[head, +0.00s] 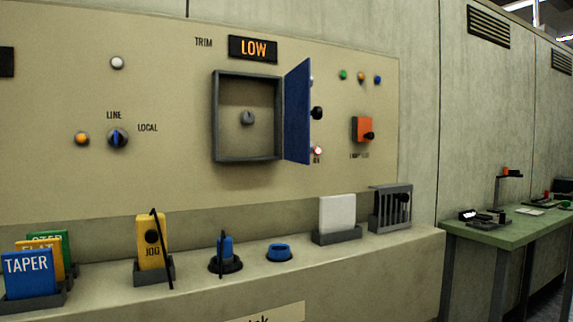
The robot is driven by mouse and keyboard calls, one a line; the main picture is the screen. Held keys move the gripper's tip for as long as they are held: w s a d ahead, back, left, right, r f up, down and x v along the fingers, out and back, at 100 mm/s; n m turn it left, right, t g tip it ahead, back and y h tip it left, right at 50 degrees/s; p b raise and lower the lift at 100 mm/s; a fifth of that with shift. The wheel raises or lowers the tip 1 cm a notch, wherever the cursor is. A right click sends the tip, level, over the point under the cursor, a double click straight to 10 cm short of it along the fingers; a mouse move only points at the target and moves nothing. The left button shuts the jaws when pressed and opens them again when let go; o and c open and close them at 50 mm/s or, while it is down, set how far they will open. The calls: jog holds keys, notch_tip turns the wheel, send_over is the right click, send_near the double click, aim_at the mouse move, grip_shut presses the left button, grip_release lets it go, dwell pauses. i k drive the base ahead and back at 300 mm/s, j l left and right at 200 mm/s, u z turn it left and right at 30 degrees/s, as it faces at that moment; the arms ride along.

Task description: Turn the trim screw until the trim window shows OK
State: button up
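The trim window (254,49) shows LOW in orange letters on a dark display, beside the word TRIM. Below it a grey-framed box (217,118) is set on the panel. Its blue door (298,112) stands open, swung out to the right. The trim screw (248,118), a small grey round head with a slot, sits in the middle of the box and is uncovered. My gripper is not in view.
The panel (180,60) also carries a LINE/LOCAL knob (118,138), an orange button (82,139) and an orange switch (363,130). The ledge (200,285) below holds TAPER (28,273) and JOG (152,254) cards, blue pieces and a grey slotted holder (391,208). A green bench (500,236) stands right.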

aim_at(248, 117)
jog(key=i+l+u, duration=0.15)
jog(key=l+u, duration=0.3)
jog(key=i+l+u, duration=0.1)
jog(key=l+u, duration=0.3)
jog(key=l, duration=0.2)
jog(key=l+u, duration=0.45)
jog(key=l, duration=0.15)
